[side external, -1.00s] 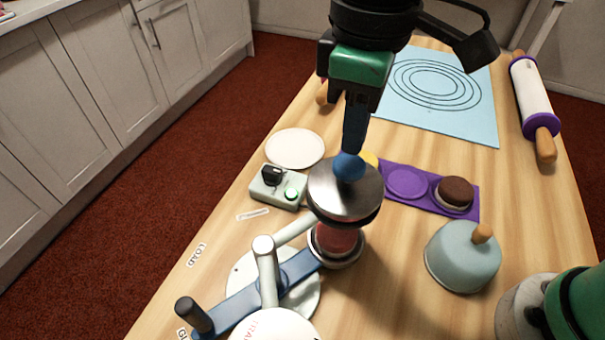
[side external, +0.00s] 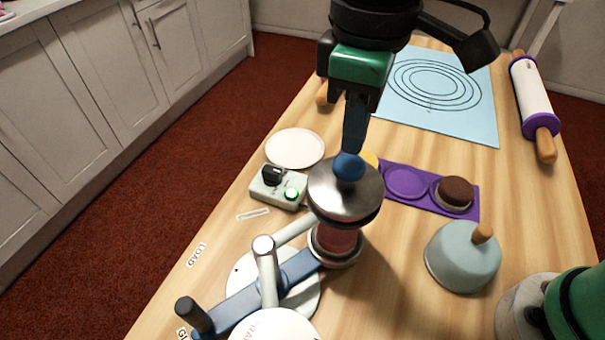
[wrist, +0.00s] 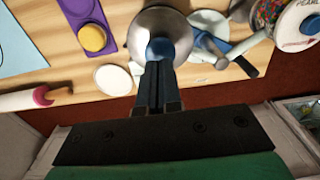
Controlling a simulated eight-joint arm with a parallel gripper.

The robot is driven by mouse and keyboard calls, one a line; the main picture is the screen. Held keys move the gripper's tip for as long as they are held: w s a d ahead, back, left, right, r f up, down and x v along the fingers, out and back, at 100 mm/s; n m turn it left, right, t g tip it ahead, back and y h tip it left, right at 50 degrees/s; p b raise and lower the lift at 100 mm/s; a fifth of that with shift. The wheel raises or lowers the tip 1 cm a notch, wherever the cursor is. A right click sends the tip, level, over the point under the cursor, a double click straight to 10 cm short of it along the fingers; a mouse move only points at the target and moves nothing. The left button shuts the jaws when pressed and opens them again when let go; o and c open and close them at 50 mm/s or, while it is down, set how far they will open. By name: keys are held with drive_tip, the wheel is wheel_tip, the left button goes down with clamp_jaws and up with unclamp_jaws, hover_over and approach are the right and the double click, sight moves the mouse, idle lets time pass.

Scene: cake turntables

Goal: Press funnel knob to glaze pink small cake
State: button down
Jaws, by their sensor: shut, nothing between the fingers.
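The funnel (side external: 332,197) is a round silver metal piece with a blue ball knob (side external: 349,166) on top. My gripper (side external: 352,150) is shut and points down, its fingertips at the top of the knob. They appear to touch it, with nothing held between them. In the wrist view the knob (wrist: 160,48) sits right at the tips of my gripper (wrist: 158,64).
A blue-armed turntable (side external: 240,307) with posts stands front left. A control box (side external: 278,187) and white plate (side external: 295,148) lie left of the funnel. A purple tray (side external: 407,182) holds a brown cake (side external: 456,192). A pale-blue dome (side external: 462,260) stands right.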

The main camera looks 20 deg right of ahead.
sight(349, 163)
drive_tip(key=shift+f, duration=0.15)
drive_tip(key=shift+f, duration=1.35)
idle(0.4)
drive_tip(key=shift+r, duration=0.4)
drive_tip(key=shift+f, duration=0.45)
idle(0.8)
drive_tip(key=shift+r, duration=3.5)
